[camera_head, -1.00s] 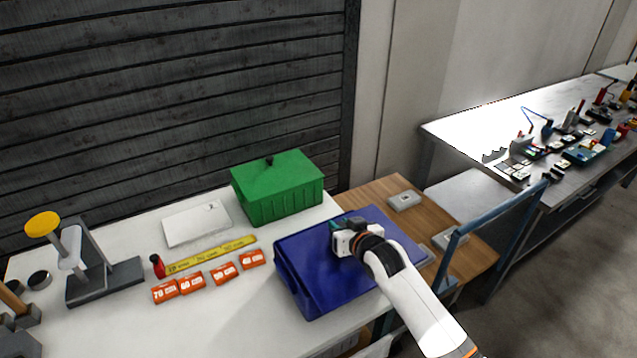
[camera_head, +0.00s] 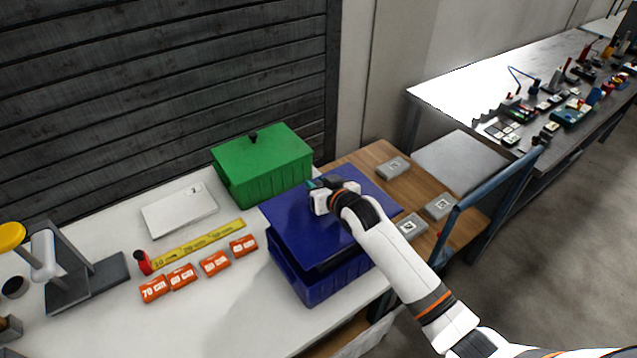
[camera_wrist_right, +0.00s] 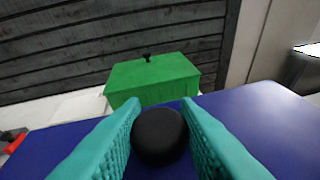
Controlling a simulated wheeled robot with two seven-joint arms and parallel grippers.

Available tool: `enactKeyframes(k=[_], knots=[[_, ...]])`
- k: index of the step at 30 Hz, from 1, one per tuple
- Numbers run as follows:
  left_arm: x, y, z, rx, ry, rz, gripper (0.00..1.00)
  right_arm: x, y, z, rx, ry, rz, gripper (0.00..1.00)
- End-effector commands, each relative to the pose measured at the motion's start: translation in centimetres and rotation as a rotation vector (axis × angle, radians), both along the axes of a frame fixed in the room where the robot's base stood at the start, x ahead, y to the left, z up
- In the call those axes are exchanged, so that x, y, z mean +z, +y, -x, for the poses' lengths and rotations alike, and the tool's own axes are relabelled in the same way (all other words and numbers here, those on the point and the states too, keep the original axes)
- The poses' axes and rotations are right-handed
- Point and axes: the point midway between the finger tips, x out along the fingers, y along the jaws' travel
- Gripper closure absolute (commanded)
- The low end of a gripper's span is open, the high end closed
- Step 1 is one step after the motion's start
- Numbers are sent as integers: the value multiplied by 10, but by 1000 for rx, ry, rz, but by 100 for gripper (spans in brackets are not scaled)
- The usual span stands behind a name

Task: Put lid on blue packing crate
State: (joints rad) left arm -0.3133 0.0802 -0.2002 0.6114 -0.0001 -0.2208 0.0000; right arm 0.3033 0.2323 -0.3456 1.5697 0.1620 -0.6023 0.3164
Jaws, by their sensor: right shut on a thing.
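The blue packing crate (camera_head: 322,283) stands at the right end of the white table. Its flat blue lid (camera_head: 290,222) is over it, with a dark gap between them at the front, and it looks raised off the crate. The lid also fills the lower part of the right wrist view (camera_wrist_right: 268,110). My right gripper (camera_head: 322,194) is above the lid. Its teal fingers (camera_wrist_right: 160,130) are shut on the lid's round black knob (camera_wrist_right: 159,135). The crate's inside is hidden under the lid. My left gripper is not in view.
A green lidded crate (camera_head: 262,172) stands just behind the blue one. Orange labelled blocks (camera_head: 214,263), a yellow ruler (camera_head: 200,243) and a white box (camera_head: 180,210) lie to the left. A wooden surface (camera_head: 360,167) with grey blocks and a blue-framed chair (camera_head: 490,200) are right.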

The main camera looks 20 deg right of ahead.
Motion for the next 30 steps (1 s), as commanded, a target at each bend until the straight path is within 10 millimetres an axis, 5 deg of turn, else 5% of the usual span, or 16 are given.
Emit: enactKeyframes(k=[8, 21, 30], knots=[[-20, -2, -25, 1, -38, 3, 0, -33, 0, 0, 0, 1, 0, 98], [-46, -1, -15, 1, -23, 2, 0, -73, 0, 0, 0, -1, -1, 98], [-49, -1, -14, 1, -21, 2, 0, -83, 0, 0, 1, 0, -1, 98]])
